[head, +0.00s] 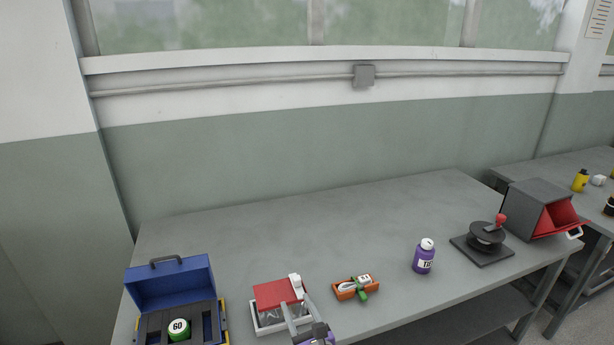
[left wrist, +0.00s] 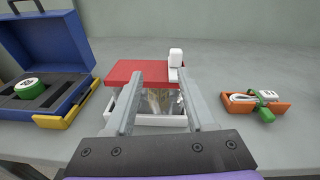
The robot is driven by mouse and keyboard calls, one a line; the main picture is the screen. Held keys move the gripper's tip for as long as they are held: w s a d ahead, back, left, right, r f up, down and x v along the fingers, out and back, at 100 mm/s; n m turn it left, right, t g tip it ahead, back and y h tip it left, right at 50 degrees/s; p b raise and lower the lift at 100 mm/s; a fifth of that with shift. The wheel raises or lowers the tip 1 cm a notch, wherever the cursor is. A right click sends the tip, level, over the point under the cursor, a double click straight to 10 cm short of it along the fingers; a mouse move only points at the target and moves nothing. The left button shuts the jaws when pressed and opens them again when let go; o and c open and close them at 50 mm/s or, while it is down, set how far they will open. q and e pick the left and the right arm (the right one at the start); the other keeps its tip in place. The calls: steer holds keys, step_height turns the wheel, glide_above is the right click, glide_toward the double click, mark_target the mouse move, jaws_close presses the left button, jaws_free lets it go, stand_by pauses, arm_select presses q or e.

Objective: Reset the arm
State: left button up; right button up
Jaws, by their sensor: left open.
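My left gripper (head: 301,318) reaches in over the front edge of the table. It also shows in the left wrist view (left wrist: 160,92), with its two fingers spread apart and nothing held between them. Ahead of and below the fingers is a clear box with a red lid (head: 278,292) and a white base. A white block (head: 295,281) sits at the lid's right side; in the left wrist view the red lid (left wrist: 138,72) and the white block (left wrist: 175,58) stand behind the fingers. I cannot tell whether the fingers touch the box. My right gripper is not in view.
A blue open case (head: 170,285) with a green cylinder (head: 179,329) stands left. Right of the box are an orange tray (head: 347,293) with a cable, a purple bottle (head: 423,258), a black turntable device (head: 484,245) and a grey-red bin (head: 541,209). The table's back (head: 300,225) is clear.

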arm_select(q)
steer(key=s+a+n+g+p, duration=0.2)
steer(key=s+a+n+g, duration=0.2)
steer(key=s+a+n, duration=0.3)
steer(key=s+a+n+g+p, duration=0.2)
steer(key=s+a+n+g, duration=0.25)
steer(key=a+n, duration=0.5)
steer(key=s+n+g+h+p, duration=0.2)
steer(key=s+n+h, duration=0.4)
steer(key=s+n, duration=0.8)
steer(key=shift+s+d+f+p, duration=0.15)
steer(key=shift+s+d+p, duration=0.25)
steer(key=shift+s+d, duration=0.1)
